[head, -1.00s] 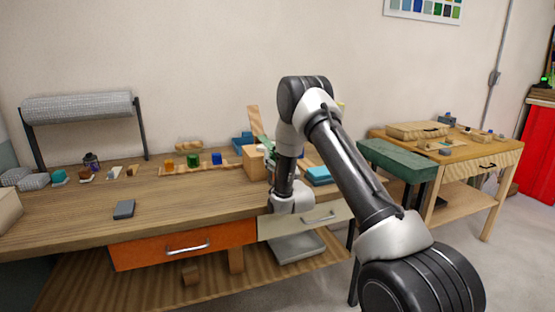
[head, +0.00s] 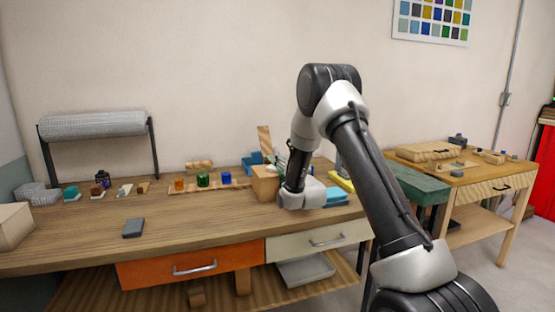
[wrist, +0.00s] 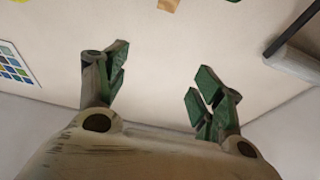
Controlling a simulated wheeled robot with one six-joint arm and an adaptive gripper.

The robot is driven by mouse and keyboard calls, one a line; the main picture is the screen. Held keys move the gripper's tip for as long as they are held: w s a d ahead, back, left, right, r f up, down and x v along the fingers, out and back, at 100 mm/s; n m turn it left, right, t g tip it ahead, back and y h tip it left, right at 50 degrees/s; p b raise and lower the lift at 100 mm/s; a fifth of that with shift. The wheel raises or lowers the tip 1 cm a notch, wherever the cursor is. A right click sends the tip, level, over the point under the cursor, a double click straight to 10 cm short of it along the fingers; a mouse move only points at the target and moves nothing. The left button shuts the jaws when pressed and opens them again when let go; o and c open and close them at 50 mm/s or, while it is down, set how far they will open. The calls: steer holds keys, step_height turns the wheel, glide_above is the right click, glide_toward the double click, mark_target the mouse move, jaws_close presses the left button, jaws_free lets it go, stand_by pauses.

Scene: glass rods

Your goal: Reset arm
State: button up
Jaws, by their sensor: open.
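My arm reaches up and over the wooden workbench (head: 75,237), bent at a high elbow. In the head view its wrist end hangs over the bench's right part, beside a wooden block (head: 264,184). Green finger parts show only slightly there, mostly hidden behind my arm. In the wrist view my gripper (wrist: 162,75) has its two green-padded fingers spread wide, with nothing between them. Beyond them is the plain wall, with part of the colour chart (wrist: 16,62) at the left.
Orange, green and blue glass pieces (head: 203,180) stand on a wooden strip at the bench's back. A grey slab (head: 133,228) lies near the front, with clear bench around it. A grey roll (head: 92,125) hangs on a stand at the left. A second table (head: 470,180) stands at the right.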

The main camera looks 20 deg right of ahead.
steer(key=shift+r, duration=0.25)
steer(key=s+r+g, duration=0.7)
steer(key=s+r, duration=0.2)
steer(key=s, duration=0.4)
steer(key=s+f+g, duration=0.2)
steer(key=s+g, duration=0.3)
steer(key=s, duration=1.5)
steer(key=s+f+g, duration=0.2)
steer(key=s+g, duration=0.3)
steer(key=s, duration=1.5)
steer(key=shift+d+f, duration=0.15)
steer(key=shift+f, duration=0.05)
steer(key=shift+c, duration=0.4)
